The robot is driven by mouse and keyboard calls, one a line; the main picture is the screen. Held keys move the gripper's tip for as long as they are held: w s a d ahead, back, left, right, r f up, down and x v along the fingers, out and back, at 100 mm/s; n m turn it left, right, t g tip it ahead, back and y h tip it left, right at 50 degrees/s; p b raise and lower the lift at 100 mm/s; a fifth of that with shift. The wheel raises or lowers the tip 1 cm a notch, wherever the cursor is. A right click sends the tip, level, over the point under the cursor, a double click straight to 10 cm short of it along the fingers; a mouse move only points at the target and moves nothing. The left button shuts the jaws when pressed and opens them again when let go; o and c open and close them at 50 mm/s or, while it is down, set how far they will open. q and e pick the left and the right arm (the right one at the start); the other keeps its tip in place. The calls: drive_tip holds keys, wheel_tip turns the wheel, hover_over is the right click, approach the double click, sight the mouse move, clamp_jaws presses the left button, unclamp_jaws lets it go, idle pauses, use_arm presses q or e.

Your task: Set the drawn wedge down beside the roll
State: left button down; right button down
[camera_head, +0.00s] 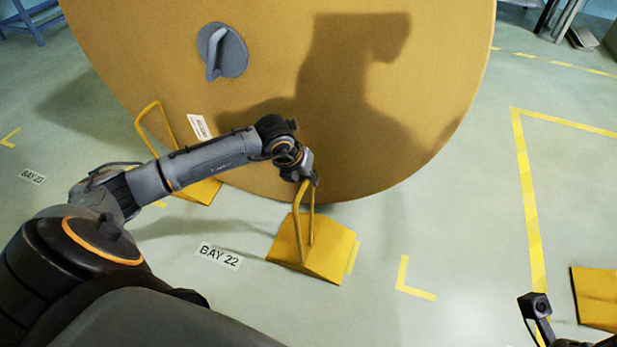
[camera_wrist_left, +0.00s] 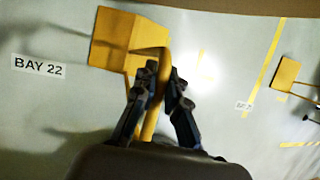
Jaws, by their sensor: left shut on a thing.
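My left gripper (camera_head: 306,178) is shut on the bent yellow handle of a yellow wedge (camera_head: 322,258). In the left wrist view the fingers (camera_wrist_left: 160,85) close around the handle, with the wedge body (camera_wrist_left: 120,38) beyond them. The wedge is at or just above the floor near the BAY 22 label; I cannot tell whether it touches. The large kraft roll (camera_head: 300,80) stands behind it, the wedge apart from its lower edge in the picture. A dark part of my right arm shows at the lower right; its fingers do not show.
Another yellow wedge (camera_head: 203,190) with a handle sits at the roll's lower left, partly hidden by my left arm. A third wedge (camera_head: 597,297) lies at the right edge. Yellow tape (camera_head: 530,200) marks the floor. The floor between the roll and the right tape is clear.

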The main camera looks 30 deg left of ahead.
use_arm(q)
drive_tip(key=c, duration=1.3)
unclamp_jaws()
drive_tip(key=shift+w, duration=0.1)
drive_tip(key=shift+f, duration=0.15)
drive_tip(key=v, duration=1.2)
